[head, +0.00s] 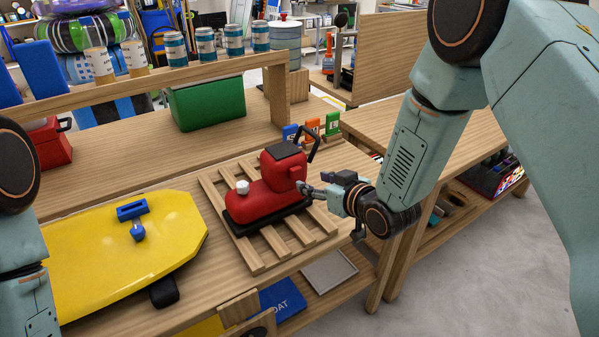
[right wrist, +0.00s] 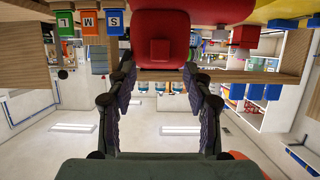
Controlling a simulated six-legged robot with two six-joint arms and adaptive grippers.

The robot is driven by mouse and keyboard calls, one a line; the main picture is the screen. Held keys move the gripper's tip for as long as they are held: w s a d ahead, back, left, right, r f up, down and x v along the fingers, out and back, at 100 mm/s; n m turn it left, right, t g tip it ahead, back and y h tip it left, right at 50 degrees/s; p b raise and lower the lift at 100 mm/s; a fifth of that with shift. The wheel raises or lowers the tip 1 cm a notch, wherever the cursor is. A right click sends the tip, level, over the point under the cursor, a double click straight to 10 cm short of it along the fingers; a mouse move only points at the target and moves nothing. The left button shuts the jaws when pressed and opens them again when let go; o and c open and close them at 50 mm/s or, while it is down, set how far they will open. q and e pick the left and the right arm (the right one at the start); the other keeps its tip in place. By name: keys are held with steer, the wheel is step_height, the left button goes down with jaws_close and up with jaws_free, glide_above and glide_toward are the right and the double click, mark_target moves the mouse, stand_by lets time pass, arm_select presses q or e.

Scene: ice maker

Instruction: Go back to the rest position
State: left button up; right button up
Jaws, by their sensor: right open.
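The red ice maker (head: 268,190) with a dark lid and black handle stands on a wooden slatted rack on the bench. My right gripper (head: 306,190) is at its right side, with fingertips close to the red body; I cannot tell whether they touch. In the right wrist view my right gripper (right wrist: 160,78) is open, its two fingers apart, with a red square part of the ice maker (right wrist: 160,48) ahead between them. This view looks upside down. My left arm shows at the left edge of the head view, but its gripper is out of frame.
The slatted rack (head: 252,255) lies beside a yellow board (head: 100,262). Blue, orange and green cards (head: 312,130) stand behind the ice maker. A green box (head: 206,103) and a shelf with several cans are farther back. Grey floor (head: 480,270) is open at right.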

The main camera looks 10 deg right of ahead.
steer(key=s+d+f+m+g+h+b, duration=0.1)
steer(key=s+f+g+b, duration=0.2)
steer(key=s+f, duration=0.7)
steer(key=s+d+f+m+g+h+b, duration=0.1)
steer(key=s+f+g, duration=0.4)
steer(key=s, duration=1.2)
steer(key=s+d+f+m+g+h+b, duration=0.2)
steer(key=s+f+g+b, duration=0.3)
steer(key=s+f, duration=0.9)
steer(key=shift+d+f, duration=0.35)
steer(key=shift+d, duration=0.4)
